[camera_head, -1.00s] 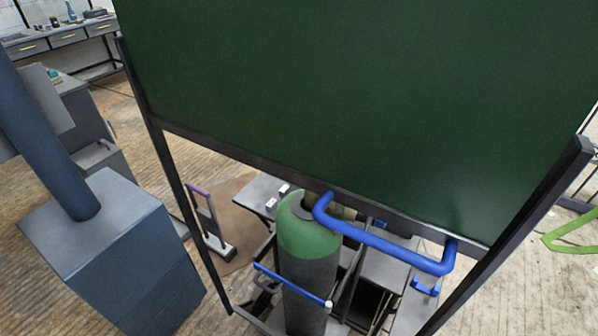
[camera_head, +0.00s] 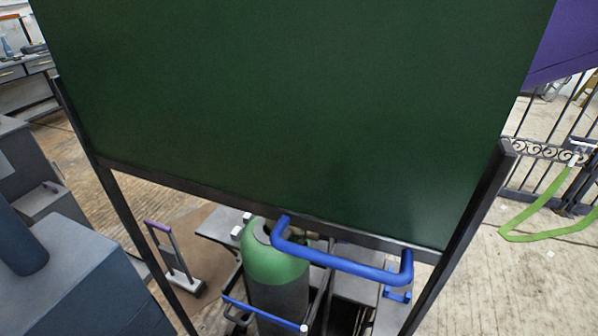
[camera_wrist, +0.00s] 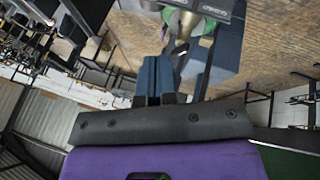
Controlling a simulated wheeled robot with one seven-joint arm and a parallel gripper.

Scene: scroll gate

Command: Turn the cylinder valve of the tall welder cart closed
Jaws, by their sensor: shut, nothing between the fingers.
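A grey gas cylinder with a green shoulder (camera_head: 275,265) stands upright in the dark frame of a cart at the lower middle of the head view. A blue bar handle (camera_head: 345,264) crosses near its top. Beyond the fingertips is a partly hidden green and metallic part (camera_wrist: 185,22) that I cannot identify.
The dark green panel (camera_head: 290,110) on black posts stands in front of the cart. A blue-grey box (camera_head: 75,285) stands at left, and a small hand truck (camera_head: 175,262) beside the cart. A black fence (camera_head: 545,170) and green strap (camera_head: 545,220) are at right, with open floor before them.

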